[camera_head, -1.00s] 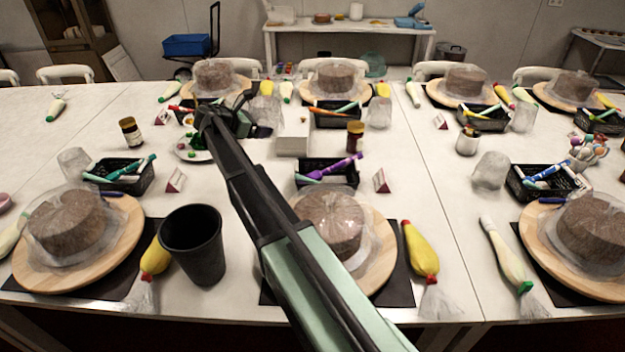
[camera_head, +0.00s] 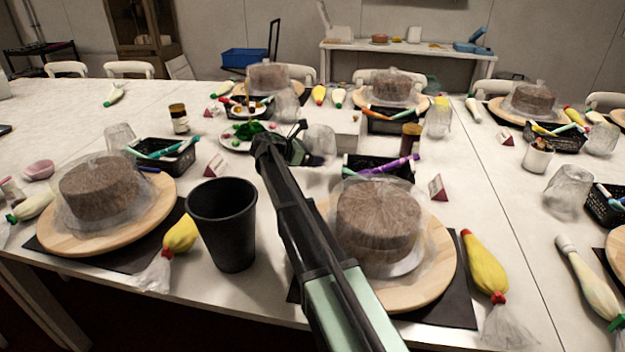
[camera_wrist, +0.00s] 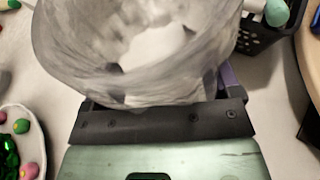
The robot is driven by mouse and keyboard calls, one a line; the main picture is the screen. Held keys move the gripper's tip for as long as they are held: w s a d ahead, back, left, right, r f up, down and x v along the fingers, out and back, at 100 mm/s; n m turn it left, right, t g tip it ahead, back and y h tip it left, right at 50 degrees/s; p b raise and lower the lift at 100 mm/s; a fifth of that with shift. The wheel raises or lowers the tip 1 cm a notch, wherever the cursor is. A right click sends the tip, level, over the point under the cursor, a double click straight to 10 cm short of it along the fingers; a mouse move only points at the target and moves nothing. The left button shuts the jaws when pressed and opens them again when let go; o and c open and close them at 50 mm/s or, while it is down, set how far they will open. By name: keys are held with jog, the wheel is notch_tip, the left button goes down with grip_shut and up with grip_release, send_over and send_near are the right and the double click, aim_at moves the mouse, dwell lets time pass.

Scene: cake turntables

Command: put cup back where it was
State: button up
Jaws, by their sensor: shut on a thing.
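A clear, frosted plastic cup (camera_wrist: 145,45) fills the top of the wrist view. My gripper (camera_wrist: 155,100) is shut on it, with the dark jaw edge right at the cup's near side. In the head view my gripper (camera_head: 298,150) is at the middle of the table, and the held cup (camera_head: 320,140) shows just to its right. It is over or on the white tabletop; I cannot tell if the cup's base touches. Other similar clear cups stand by place settings, such as one at left (camera_head: 120,138) and one behind my gripper (camera_head: 287,104).
A plate of green and coloured pieces (camera_head: 243,133) is left of my gripper. A black basket (camera_head: 378,168) with pens is to its right, beside a brown jar (camera_head: 411,137). A black bin (camera_head: 226,222) and a wrapped cake (camera_head: 378,218) stand nearer.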

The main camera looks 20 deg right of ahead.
notch_tip(320, 180, down, 4)
jog(key=b, duration=0.4)
jog(key=shift+f+b, duration=0.2)
jog(key=shift+b, duration=0.1)
jog(key=shift+r, duration=0.25)
jog(key=shift+f, duration=0.25)
jog(key=o, duration=0.9)
jog(key=shift+r, duration=0.1)
jog(key=shift+r, duration=0.1)
jog(key=shift+a+r+p, duration=0.15)
jog(key=shift+r+p, duration=0.1)
jog(key=shift+p, duration=0.2)
jog(key=p+v, duration=0.1)
jog(key=v, duration=0.1)
jog(key=shift+a+r, duration=0.2)
jog(key=shift+a, duration=0.55)
